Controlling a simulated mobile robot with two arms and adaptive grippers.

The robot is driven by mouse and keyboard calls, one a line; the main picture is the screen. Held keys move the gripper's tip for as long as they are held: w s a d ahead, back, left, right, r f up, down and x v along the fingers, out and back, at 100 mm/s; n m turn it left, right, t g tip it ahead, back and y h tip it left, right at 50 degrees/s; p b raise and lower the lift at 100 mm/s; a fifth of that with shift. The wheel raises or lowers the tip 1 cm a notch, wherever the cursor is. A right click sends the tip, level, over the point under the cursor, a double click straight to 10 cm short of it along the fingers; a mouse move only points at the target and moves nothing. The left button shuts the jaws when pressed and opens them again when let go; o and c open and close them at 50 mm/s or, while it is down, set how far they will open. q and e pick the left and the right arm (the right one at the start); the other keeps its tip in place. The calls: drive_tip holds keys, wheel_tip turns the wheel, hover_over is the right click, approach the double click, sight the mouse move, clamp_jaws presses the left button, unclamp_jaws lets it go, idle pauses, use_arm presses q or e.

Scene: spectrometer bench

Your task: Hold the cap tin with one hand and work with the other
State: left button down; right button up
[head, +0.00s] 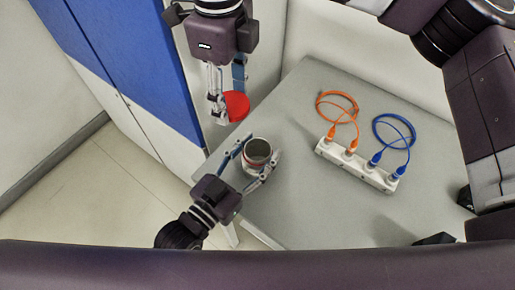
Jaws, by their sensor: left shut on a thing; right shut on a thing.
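The cap tin (258,152) is a small open-topped round tin near the left edge of the grey bench. Its inside looks dark grey and I cannot make out any contents. My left gripper (257,160) is shut on the tin, one finger on each side of it. My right gripper (227,104) comes down from the top and is shut on a red cap (237,106). The cap is held tilted above and beyond the tin, apart from it.
A white connector block (357,165) stands on the bench (310,215) to the right. An orange cable (338,104) and a blue cable (394,131) loop from it. A blue and white cabinet (140,75) is at the left. The bench between tin and block is clear.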

use_arm(q)
drive_tip(key=shift+f, duration=0.15)
drive_tip(key=c, duration=0.9)
unclamp_jaws()
